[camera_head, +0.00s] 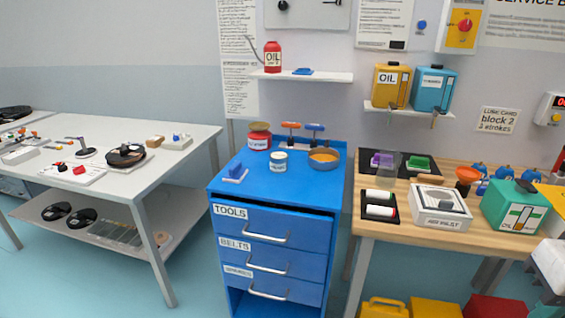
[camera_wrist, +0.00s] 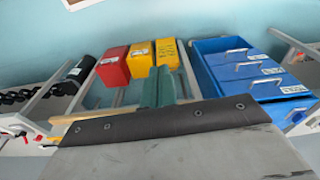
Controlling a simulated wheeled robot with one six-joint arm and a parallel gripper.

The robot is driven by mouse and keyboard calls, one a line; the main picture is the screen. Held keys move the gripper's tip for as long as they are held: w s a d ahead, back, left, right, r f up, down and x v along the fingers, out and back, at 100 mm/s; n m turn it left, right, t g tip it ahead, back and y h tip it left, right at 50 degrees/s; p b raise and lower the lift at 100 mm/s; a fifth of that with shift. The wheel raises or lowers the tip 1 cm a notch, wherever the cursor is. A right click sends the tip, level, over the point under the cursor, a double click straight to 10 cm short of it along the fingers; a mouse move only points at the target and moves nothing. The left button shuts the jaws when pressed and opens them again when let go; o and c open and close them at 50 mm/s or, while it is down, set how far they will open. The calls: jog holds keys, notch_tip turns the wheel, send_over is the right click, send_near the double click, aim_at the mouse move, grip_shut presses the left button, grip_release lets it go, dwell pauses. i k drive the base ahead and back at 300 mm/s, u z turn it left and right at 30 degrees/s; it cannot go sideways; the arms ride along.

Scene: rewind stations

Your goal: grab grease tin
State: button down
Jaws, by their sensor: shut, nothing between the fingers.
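Several tins stand on the blue drawer cabinet (camera_head: 222,187) in the head view. One is a small white tin with a dark label band (camera_head: 279,162), upright near the middle. A red tin with a pale label (camera_head: 259,137) stands behind it to the left. Their lettering is too small to read, so I cannot tell which is the grease tin. In the wrist view my gripper (camera_wrist: 158,88) shows as green fingers, shut and empty. It points toward the bins on the floor. Neither tin shows in the wrist view, and my gripper is well apart from the cabinet top.
A wooden bench (camera_head: 385,229) on the right is crowded. A white table (camera_head: 190,150) stands left. A gap of floor separates it from the cabinet.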

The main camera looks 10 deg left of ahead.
aim_at(278, 160)
jog(key=u, duration=2.25)
jog(key=i, duration=2.6)
jog(key=z, duration=3)
